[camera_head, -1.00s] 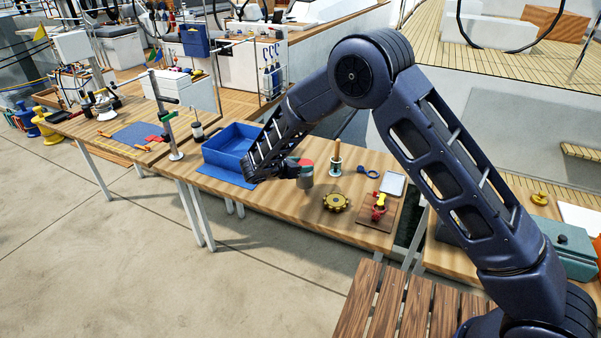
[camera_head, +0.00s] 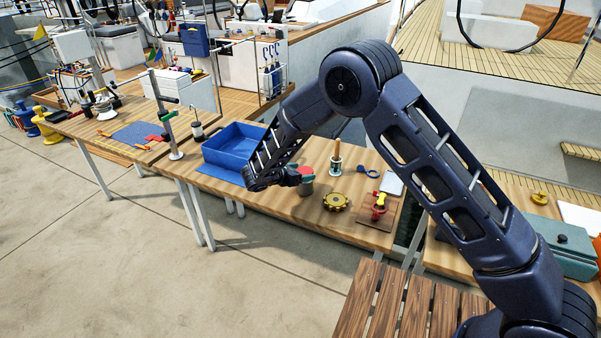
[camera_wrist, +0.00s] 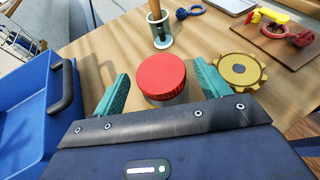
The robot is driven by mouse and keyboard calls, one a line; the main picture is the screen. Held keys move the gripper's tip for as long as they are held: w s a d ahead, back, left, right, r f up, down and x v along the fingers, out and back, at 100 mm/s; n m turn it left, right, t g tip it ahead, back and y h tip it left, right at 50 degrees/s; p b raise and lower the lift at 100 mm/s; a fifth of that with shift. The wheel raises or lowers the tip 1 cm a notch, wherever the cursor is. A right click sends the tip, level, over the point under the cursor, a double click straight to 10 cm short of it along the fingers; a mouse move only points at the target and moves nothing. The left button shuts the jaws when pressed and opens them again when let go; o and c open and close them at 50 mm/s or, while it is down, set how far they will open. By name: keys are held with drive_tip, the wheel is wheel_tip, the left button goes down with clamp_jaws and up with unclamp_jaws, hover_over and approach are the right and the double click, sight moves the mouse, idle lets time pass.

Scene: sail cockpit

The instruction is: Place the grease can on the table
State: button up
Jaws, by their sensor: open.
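The grease can (camera_head: 307,187), grey with a red lid, appears to stand upright on the wooden table, right of the blue bin. In the wrist view its round red lid (camera_wrist: 162,76) lies between my two green fingers, with a gap on each side. My gripper (camera_wrist: 158,92) is open around the can and not clamped on it. In the head view my gripper (camera_head: 298,177) is at the can's left side, and my wrist partly hides it. The wooden table (camera_head: 285,204) is bare in front of the can.
The blue bin (camera_head: 207,157) stands left of my gripper. A yellow gear (camera_head: 336,202) is close right of the can. A wooden-handled tool in a green cup (camera_head: 336,166) stands behind it. A board with red and yellow parts (camera_head: 366,218) lies farther right.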

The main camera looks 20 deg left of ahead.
drive_tip(key=shift+s+r, duration=0.2)
drive_tip(key=v, duration=1.1)
drive_tip(key=shift+s+a, duration=0.15)
drive_tip(key=shift+s, duration=0.05)
drive_tip(key=shift+r, duration=0.15)
